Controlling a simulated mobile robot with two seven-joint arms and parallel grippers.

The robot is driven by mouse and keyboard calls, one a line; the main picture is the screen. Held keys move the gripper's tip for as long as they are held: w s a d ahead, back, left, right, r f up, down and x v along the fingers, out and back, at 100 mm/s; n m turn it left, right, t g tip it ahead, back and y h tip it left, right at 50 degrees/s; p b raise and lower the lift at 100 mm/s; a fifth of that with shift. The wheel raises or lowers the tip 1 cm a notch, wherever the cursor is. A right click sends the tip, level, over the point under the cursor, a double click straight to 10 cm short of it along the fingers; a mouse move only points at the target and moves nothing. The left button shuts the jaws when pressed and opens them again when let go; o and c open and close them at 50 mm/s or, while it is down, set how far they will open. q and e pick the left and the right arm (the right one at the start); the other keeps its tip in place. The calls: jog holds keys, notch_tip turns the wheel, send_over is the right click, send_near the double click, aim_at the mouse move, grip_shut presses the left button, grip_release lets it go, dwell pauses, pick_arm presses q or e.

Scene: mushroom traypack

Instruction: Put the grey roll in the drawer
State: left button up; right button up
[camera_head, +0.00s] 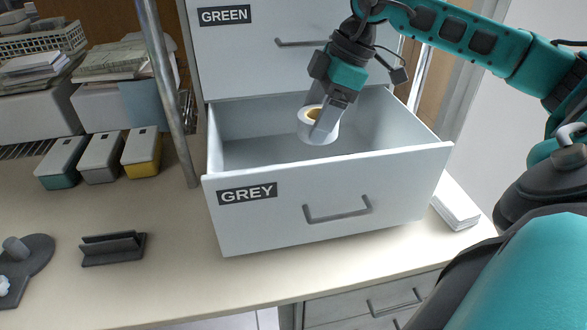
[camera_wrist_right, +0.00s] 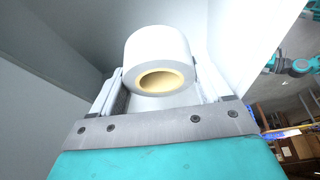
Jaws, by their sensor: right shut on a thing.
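The grey roll (camera_head: 326,133) is a pale grey tape roll with a tan core. My right gripper (camera_head: 322,122) is shut on it and holds it over the open drawer. The roll also shows between the fingers in the right wrist view (camera_wrist_right: 158,50), its core facing the camera. The drawer (camera_head: 330,205) is pulled out, has a label reading GREY and a bar handle, and the part of its floor that shows is bare. The roll hangs at or below the rim level; I cannot tell whether it touches the floor. My left gripper is not in view.
A closed drawer labelled GREEN (camera_head: 245,55) is above. A metal post (camera_head: 166,90) stands left of the drawer. Several small bins (camera_head: 100,157), a dark holder (camera_head: 113,248) and paper stacks (camera_head: 110,62) are at the left. White sheets (camera_head: 456,204) lie at the right.

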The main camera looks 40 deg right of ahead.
jog(key=f+b, duration=0.3)
jog(key=f, duration=0.7)
jog(key=shift+s, duration=0.2)
notch_tip(320, 180, down, 4)
jog(key=shift+f+b, duration=0.1)
jog(key=shift+b, duration=0.5)
jog(key=shift+w+d+r, duration=0.15)
jog(key=shift+w+r, duration=0.05)
jog(key=shift+w, duration=0.2)
jog(key=shift+w+d, duration=0.15)
jog(key=shift+w, duration=0.2)
jog(key=shift+w+d+f+b, duration=0.25)
jog(key=shift+w+d, duration=0.1)
jog(key=shift+w, duration=0.25)
jog(key=shift+w+d+f+b, duration=0.2)
jog(key=shift+w+d, duration=0.15)
jog(key=shift+w, duration=0.2)
jog(key=shift+f, duration=0.15)
